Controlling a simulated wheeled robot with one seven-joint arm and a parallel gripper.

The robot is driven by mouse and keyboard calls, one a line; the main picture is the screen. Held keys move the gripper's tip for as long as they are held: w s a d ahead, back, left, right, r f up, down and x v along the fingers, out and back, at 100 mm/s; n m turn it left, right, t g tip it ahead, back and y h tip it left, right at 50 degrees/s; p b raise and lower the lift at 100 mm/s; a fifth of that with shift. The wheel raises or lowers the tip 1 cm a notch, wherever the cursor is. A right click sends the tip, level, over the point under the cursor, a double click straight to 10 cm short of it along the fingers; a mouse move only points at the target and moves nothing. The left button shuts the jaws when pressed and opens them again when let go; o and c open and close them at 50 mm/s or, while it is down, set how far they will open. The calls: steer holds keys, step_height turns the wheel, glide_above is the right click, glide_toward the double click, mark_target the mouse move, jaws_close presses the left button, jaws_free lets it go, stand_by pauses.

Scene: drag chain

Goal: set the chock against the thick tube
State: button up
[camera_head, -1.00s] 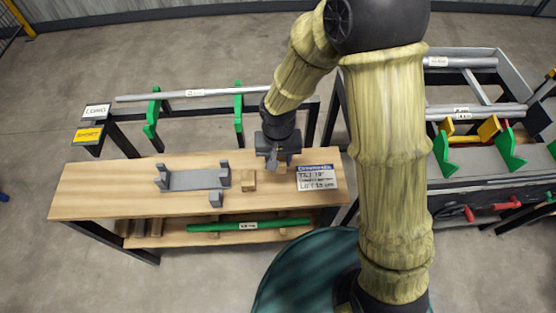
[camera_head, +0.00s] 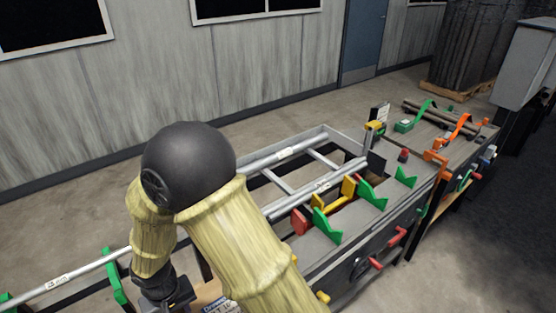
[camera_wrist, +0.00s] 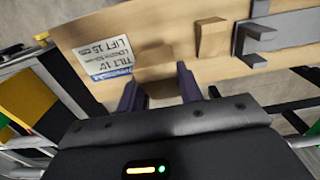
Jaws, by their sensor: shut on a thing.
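In the wrist view my gripper (camera_wrist: 158,92) is shut on a small wooden block (camera_wrist: 156,58), which I take to be the chock. It is low over the wooden bench; I cannot tell whether the block touches the top. In the head view my wrist is at the bottom left and the block is hidden. Two grey tubes lie on the frame to the right, a rear one (camera_head: 270,158) and a front one (camera_head: 310,192). Their labels are too small to read, so I cannot tell which is the thick tube. Both are well away from my gripper.
A second wooden block (camera_wrist: 211,38) and a grey cradle (camera_wrist: 248,42) stand on the wooden bench (camera_wrist: 180,22). A card (camera_wrist: 103,62) reads tilt 10°, lift 15 cm. Green brackets (camera_head: 326,225) and yellow stops (camera_head: 348,187) stand by the front tube. Another long tube (camera_head: 85,268) is at left.

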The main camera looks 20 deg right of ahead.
steer(key=shift+m, duration=0.8)
steer(key=w+d+f, duration=0.1)
steer(key=w+d, duration=0.2)
steer(key=w+d+f, duration=0.1)
steer(key=w+d, duration=0.1)
steer(key=d, duration=0.2)
steer(key=w+d+f, duration=0.2)
steer(key=w+d, duration=0.1)
steer(key=shift+w+d+p, duration=0.3)
steer(key=shift+d, duration=0.1)
steer(key=w+d+f, duration=0.2)
steer(key=d, duration=0.4)
steer(key=w+d+f+m, duration=0.1)
steer(key=d, duration=0.4)
steer(key=shift+w+d+f, duration=0.35)
steer(key=shift+f, duration=0.05)
